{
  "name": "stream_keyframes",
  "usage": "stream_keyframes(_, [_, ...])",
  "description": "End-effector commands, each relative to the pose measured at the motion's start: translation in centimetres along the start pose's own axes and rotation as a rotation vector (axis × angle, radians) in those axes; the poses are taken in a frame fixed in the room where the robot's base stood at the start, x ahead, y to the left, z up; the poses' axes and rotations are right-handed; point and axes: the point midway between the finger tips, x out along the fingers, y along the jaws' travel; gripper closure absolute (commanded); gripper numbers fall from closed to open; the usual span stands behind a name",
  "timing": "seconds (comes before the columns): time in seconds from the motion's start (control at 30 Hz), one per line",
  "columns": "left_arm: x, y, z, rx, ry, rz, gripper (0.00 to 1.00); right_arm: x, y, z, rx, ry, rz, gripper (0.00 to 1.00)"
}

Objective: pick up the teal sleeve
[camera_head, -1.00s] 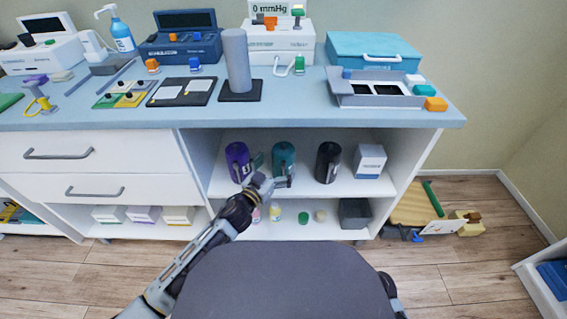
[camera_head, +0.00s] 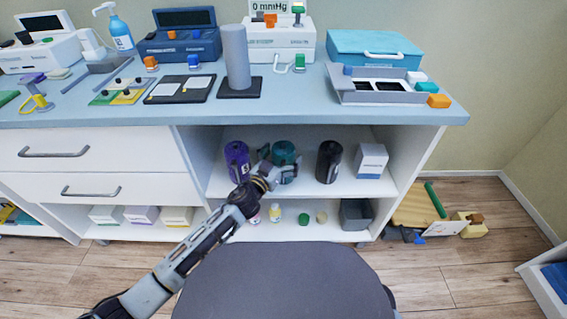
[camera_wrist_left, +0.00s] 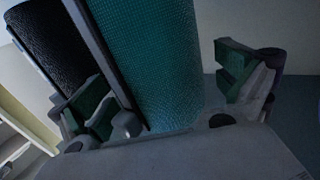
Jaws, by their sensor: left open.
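The teal sleeve (camera_head: 284,150) is an upright rolled cylinder on the upper shelf of the open cabinet, between a purple roll and a black roll. My left gripper (camera_head: 277,170) is at its front, with the fingers spread to either side of it and partly covering its lower part. In the left wrist view the teal sleeve (camera_wrist_left: 150,62) fills the space between the two green-padded fingers of the gripper (camera_wrist_left: 165,95). I cannot tell whether a finger touches it. My right gripper is not in view.
The purple roll (camera_head: 237,160) stands close on the left and the black roll (camera_head: 328,162) on the right. A white box (camera_head: 370,161) is farther right. The counter (camera_head: 300,112) overhangs the shelf (camera_head: 310,186). Small bottles and a dark box stand on the lower shelf.

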Motion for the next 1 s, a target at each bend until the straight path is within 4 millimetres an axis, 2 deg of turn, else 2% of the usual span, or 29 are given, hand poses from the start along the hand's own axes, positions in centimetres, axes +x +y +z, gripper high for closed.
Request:
stream_keyframes(0.4, [-0.01,0.00,-0.03,0.000,0.000,0.000,0.00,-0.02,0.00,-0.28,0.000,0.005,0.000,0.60])
stream_keyframes(0.83, [-0.01,-0.01,-0.02,0.000,0.000,0.000,0.55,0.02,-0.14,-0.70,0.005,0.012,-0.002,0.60])
stream_keyframes(1.0, [0.00,0.00,-0.12,0.000,0.002,0.000,0.58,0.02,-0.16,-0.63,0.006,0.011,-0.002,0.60])
